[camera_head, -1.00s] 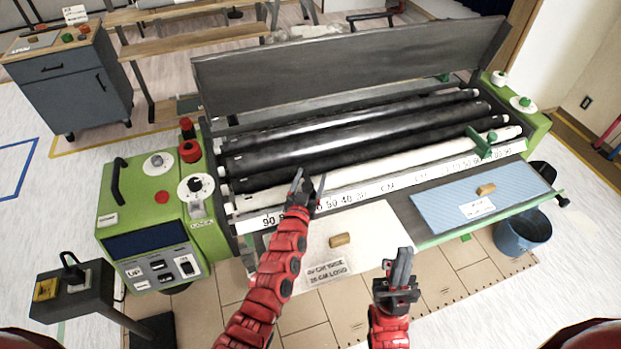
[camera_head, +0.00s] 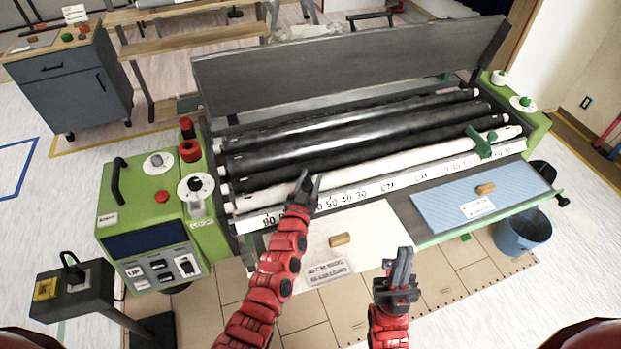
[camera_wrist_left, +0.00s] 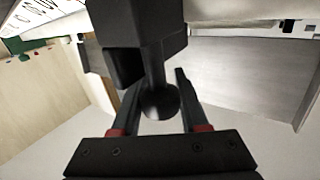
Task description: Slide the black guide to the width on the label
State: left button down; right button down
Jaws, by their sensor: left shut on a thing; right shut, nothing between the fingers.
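My left gripper (camera_head: 307,190) is at the white scale bar (camera_head: 346,196) on the front of the machine, between the printed 80 and 50. In the left wrist view its fingers (camera_wrist_left: 160,100) are shut around the round knob of the black guide (camera_wrist_left: 145,55). In the head view the gripper hides most of the guide. A label (camera_head: 326,272) lies on the white sheet; its print is too blurred to read now. My right gripper (camera_head: 400,268) is shut and empty, above the sheet's right edge.
A green guide (camera_head: 482,142) sits on the right of the rollers. A tan block (camera_head: 340,240) rests on the white sheet (camera_head: 375,225). A blue sheet (camera_head: 450,195) with another block lies to the right. A blue bucket (camera_head: 522,235) stands beyond it.

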dwell(0.8)
pick_arm(q)
jog(key=d, duration=0.1)
jog(key=w+d, duration=0.1)
jog(key=d, duration=0.2)
jog(key=shift+w+d+f, duration=0.1)
jog(key=shift+w+d, duration=0.15)
jog(key=shift+d, duration=0.15)
jog(key=shift+c, duration=2.1)
grip_release()
